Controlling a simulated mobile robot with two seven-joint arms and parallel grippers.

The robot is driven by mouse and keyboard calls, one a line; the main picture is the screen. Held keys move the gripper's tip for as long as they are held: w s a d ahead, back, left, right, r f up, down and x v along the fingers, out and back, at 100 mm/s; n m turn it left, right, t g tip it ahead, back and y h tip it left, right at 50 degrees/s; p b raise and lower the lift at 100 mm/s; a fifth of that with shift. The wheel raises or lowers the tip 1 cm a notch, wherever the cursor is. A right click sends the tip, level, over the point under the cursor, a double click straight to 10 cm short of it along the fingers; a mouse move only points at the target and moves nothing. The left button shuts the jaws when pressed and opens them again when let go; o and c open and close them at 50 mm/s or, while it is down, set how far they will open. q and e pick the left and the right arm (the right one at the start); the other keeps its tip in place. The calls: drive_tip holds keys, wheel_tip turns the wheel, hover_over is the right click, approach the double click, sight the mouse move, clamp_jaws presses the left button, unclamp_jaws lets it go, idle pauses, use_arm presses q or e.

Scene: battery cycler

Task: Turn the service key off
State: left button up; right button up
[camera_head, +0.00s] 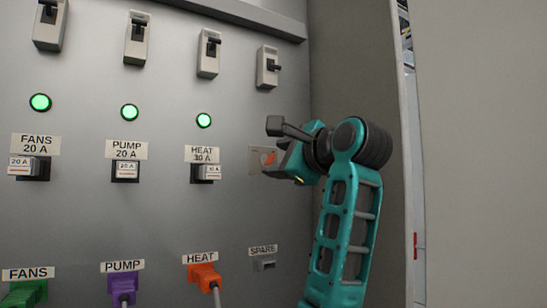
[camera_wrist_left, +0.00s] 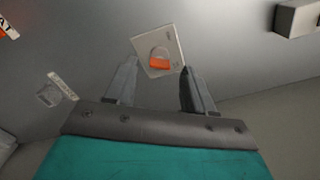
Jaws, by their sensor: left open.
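The service key is an orange key (camera_head: 270,157) on a pale square plate (camera_head: 257,161) on the grey panel, right of the HEAT fuse. My left gripper (camera_head: 277,168) is at this plate and hides part of it in the head view. In the left wrist view, the orange key (camera_wrist_left: 160,64) lies between the tips of my open left gripper (camera_wrist_left: 159,70), with the plate (camera_wrist_left: 168,42) behind it. The fingers stand on either side of the key; I cannot tell whether they touch it. My right gripper is not in view.
Left of the plate are labelled fuses such as the HEAT fuse (camera_head: 207,172), lit green lamps (camera_head: 204,120) and switches (camera_head: 268,68) above. Below are the orange HEAT plug (camera_head: 203,277) and the SPARE socket (camera_head: 264,265). A side wall (camera_head: 350,60) stands close on the right.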

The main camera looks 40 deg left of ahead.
sight(270, 160)
use_arm(q)
drive_tip(key=shift+x, duration=1.45)
drive_tip(key=shift+c, duration=0.2)
clamp_jaws()
drive_tip(key=shift+f+n, duration=0.1)
drive_tip(key=shift+n, duration=0.2)
drive_tip(key=shift+d+n, duration=0.1)
drive_tip(key=shift+n, duration=0.4)
drive_tip(key=n, duration=1)
drive_tip(key=shift+f+b, duration=0.1)
drive_tip(key=shift+b, duration=0.2)
drive_tip(key=shift+n, duration=0.3)
